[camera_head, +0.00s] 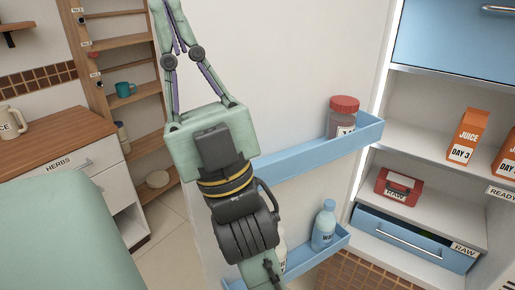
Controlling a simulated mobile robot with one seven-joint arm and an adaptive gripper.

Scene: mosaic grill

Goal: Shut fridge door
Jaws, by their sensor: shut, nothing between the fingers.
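The fridge door (285,70) stands wide open, with its white inner face toward me. It carries an upper blue shelf (320,146) and a lower blue shelf (322,252). The open fridge (425,105) is at the right, with its lit inside showing. My gripper (171,10) is at the top, left of the middle, with its green fingers drawn together and empty. It shows in front of the door's left part; I cannot tell if it touches the door. My arm hides part of the door and its shelves.
A red-lidded jar (343,113) and a blue bottle (324,226) stand on the door shelves. Juice cartons (464,137), a red box (397,186) and a blue drawer (415,238) are in the fridge. A wooden counter (50,143) and a shelf rack (125,43) stand left.

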